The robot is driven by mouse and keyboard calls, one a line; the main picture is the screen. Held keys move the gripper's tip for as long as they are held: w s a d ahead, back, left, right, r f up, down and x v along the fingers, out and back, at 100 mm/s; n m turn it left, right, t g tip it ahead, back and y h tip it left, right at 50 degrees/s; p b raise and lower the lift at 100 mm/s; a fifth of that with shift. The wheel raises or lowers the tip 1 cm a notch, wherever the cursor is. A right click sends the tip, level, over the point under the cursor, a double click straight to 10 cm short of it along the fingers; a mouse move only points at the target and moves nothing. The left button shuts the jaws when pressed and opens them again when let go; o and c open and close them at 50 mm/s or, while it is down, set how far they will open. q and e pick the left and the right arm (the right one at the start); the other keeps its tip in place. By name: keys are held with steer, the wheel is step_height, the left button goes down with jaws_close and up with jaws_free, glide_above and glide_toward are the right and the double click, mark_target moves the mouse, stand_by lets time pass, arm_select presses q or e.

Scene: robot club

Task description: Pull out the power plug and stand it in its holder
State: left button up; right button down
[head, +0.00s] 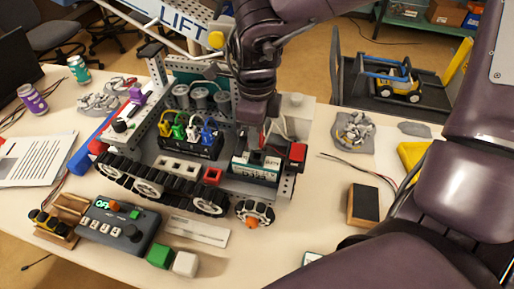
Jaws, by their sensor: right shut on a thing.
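My right gripper (253,112) comes down from the top of the head view over the right part of the tracked robot (185,150). It is shut, and its fingers hide most of the power plug between them. I cannot tell whether the plug is still seated in its socket. Cables (277,130) run just right of the fingers, beside a white box (297,113). A small red open block (212,175) sits on the chassis in front of the gripper; I cannot tell whether it is the plug's holder. My left gripper is not in view.
A grey control box (118,226) with a lit display stands front left, by green (160,255) and white (185,264) blocks. A black-topped wooden block (364,204) lies right. Cans (33,101) and papers (38,158) are left.

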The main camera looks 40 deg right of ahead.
steer(key=shift+r, duration=0.15)
steer(key=shift+r+p, duration=0.7)
steer(key=shift+r, duration=0.2)
steer(key=shift+f, duration=0.1)
